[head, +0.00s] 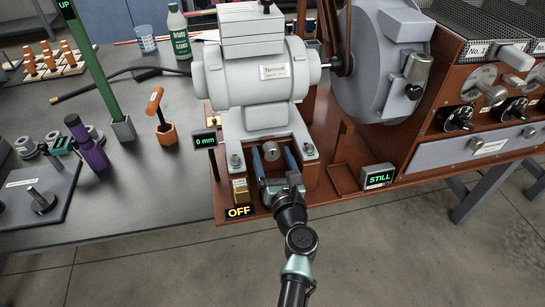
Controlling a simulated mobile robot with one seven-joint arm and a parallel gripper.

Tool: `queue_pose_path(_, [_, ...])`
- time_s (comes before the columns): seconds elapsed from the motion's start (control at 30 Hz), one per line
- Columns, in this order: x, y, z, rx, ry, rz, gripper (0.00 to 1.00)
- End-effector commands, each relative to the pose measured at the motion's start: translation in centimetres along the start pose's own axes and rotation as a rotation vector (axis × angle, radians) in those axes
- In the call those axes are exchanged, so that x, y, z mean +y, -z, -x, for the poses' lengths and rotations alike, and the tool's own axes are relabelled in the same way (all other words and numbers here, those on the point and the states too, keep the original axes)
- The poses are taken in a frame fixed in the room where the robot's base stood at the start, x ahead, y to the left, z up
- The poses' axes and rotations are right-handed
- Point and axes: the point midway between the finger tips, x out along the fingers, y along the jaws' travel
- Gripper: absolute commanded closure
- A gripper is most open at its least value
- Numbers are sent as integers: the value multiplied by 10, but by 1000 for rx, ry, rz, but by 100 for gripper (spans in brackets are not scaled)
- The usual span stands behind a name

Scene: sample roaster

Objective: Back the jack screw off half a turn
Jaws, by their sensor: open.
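The jack screw appears to be the round silver knurled head (272,149) at the front foot of the grey motor (260,75). My gripper (273,157) reaches in from the front, with one blue finger to the left of this head and one to the right. The jaws are open, with a visible gap on each side of the head. The screw's shaft is hidden. A small display (205,140) left of the motor foot reads "0 mm".
Bolts (309,150) stand at the motor's front feet. A brass padlock-like block (240,189) and an "OFF" sign (239,212) sit left of my gripper. A "STILL" display (378,177) stands to the right. A green post (95,70) and orange-handled tool (161,115) stand farther left.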

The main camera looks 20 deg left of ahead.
Motion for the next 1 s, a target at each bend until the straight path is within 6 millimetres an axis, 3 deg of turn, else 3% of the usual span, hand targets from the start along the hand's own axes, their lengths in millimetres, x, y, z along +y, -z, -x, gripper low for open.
queue_pose_path(0.2, [0, 0, 0, 0, 0, 0, 22])
queue_pose_path(0.63, [0, 0, 0, 0, 0, 0, 100])
queue_pose_path(1.0, [0, 1, 0, 0, 0, 55, 100])
